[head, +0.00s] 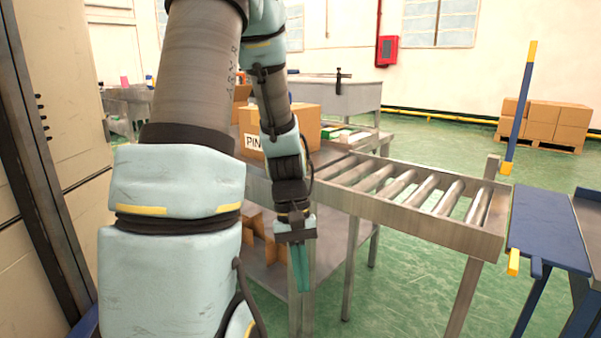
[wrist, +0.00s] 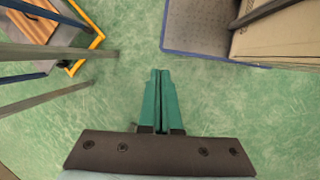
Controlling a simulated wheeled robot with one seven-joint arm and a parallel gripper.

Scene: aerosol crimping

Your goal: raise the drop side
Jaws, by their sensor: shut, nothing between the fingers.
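My gripper (head: 301,284) hangs pointing down in front of the roller conveyor's near end, its teal fingers together and empty. In the wrist view the shut fingers (wrist: 160,74) point over bare green floor and touch nothing. At the right of the head view is a blue panel (head: 545,225), lying about flat, with yellow-tipped blue parts beside it. It is well to the right of my gripper. I cannot tell for certain whether this panel is the drop side. A grey platform with a blue edge (wrist: 195,56) shows at the upper right of the wrist view.
The roller conveyor (head: 400,207) stands beyond my gripper, with metal legs below. A cardboard box (head: 307,122) stands on the bench behind. Boxes on a pallet (head: 545,122) are at the back right. In the wrist view a yellow-edged frame (wrist: 86,66) is upper left; open floor lies between.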

